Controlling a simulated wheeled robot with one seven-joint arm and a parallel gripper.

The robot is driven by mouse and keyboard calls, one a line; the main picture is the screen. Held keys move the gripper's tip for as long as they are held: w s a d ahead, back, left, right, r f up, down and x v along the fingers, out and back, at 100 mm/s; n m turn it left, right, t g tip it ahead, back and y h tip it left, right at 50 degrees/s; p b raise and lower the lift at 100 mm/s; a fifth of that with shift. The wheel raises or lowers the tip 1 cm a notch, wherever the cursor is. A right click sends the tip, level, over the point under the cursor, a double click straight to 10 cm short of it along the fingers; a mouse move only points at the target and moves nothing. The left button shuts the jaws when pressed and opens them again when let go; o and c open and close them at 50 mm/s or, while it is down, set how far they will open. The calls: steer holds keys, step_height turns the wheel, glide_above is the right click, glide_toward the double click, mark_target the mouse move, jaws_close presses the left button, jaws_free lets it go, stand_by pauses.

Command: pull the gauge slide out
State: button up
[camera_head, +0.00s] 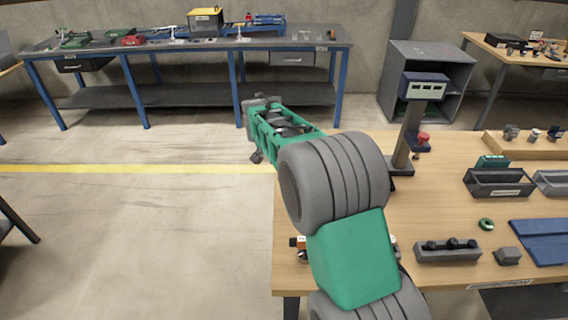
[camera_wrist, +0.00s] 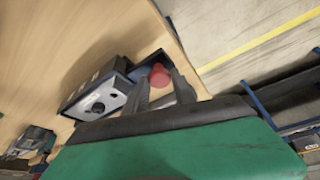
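A gauge stand with a grey column and a dark blue display head (camera_head: 425,88) stands at the left part of the wooden bench. A red knob (camera_head: 423,138) sits on a small dark blue part beside the column. This may be the gauge slide, but I cannot tell for sure. The red knob also shows in the wrist view (camera_wrist: 158,75), beyond my fingers. My gripper (camera_wrist: 164,84) has its two grey fingers apart, with nothing visibly held between them. In the head view my gripper (camera_head: 262,103) is past the bench's far left edge, apart from the stand.
The wooden bench (camera_head: 440,205) holds dark bins (camera_head: 497,182), a block with black knobs (camera_head: 447,250), a green ring (camera_head: 487,224) and a blue tray (camera_head: 545,240). A blue-legged workbench (camera_head: 190,45) stands behind.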

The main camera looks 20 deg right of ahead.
steer(key=o, duration=0.4)
steer(key=shift+w+a, duration=0.15)
steer(key=shift+a, duration=0.15)
steer(key=shift+d, duration=0.15)
steer(key=shift+r, duration=0.1)
steer(key=shift+r, duration=0.35)
steer(key=b+v, duration=0.1)
steer(key=v, duration=0.6)
steer(key=shift+f, duration=0.1)
